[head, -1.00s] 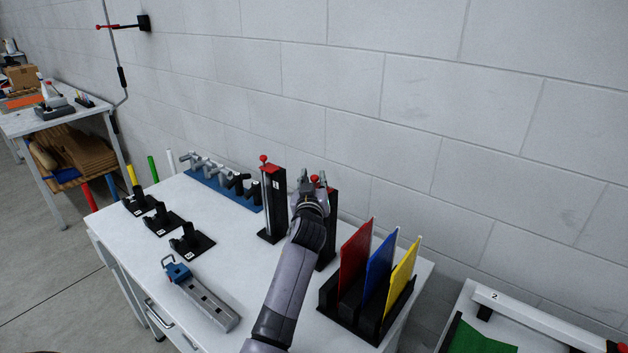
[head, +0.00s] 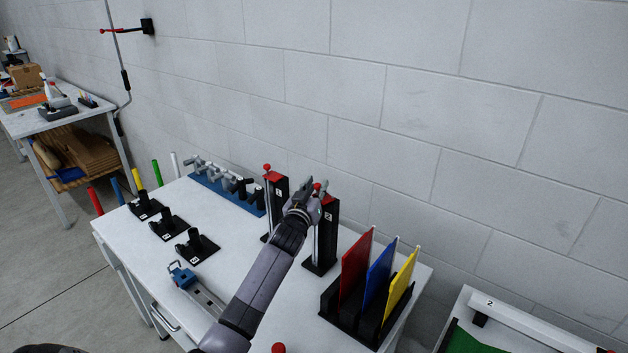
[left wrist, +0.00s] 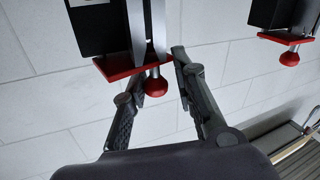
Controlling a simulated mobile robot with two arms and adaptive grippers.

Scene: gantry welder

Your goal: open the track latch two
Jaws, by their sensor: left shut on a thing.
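The right-hand track latch (head: 328,235) is an upright black post on the bench, with a silver strip up its front and a small label. Its red ball knob (head: 317,187) shows at the top beside my fingers. My left gripper (head: 308,190) is at this knob. In the left wrist view the red ball (left wrist: 156,85) lies between the two fingers of my left gripper (left wrist: 162,75), below a red plate (left wrist: 132,62); the gripper is shut on it. A similar left-hand latch (head: 275,190) stands just beyond my gripper. My right gripper is out of view.
A rack with red, blue and yellow plates (head: 330,305) stands right of the latches. Black holders (head: 196,248) and a blue rack (head: 215,190) of grey and black pieces are on the left. A blue-ended clamp (head: 182,276) lies partly behind my arm. The wall is close behind.

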